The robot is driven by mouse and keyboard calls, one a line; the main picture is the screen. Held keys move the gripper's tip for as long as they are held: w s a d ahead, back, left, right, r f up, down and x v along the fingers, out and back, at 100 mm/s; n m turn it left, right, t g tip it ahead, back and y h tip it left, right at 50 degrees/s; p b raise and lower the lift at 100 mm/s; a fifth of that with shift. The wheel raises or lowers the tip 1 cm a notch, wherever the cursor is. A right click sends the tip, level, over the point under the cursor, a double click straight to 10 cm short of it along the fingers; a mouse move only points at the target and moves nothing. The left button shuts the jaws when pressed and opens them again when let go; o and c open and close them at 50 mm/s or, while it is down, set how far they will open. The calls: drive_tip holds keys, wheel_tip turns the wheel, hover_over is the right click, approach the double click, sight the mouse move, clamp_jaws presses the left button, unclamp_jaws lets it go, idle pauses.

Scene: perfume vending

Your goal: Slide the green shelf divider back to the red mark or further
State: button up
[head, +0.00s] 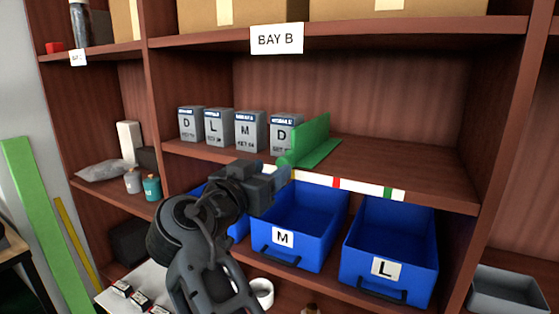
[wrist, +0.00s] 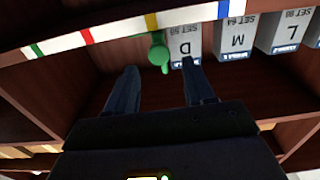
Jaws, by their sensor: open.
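The green shelf divider (head: 312,142) stands upright on the Bay B shelf, just right of the row of grey boxes. Its front end is near the yellow mark, left of the red mark (head: 336,183) on the shelf's front strip in the head view. In the upside-down wrist view, the divider's round green knob (wrist: 159,56) shows between and just beyond my open fingertips, and the red mark (wrist: 86,37) is to its left. My gripper (head: 284,174) is in front of the shelf edge by the divider's front end. Contact with the knob cannot be told.
Several grey boxes (head: 249,132) stand left of the divider; the nearest is labelled D (wrist: 185,50). The shelf right of the divider is bare up to the side wall. Blue bins marked M (head: 320,225) and L (head: 415,245) sit below. A green mark (head: 388,193) lies farther right.

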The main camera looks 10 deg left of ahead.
sight(281, 164)
drive_tip(key=shift+p+x, duration=0.7)
drive_tip(key=shift+x, duration=2.35)
drive_tip(key=shift+f, duration=0.1)
clamp_jaws()
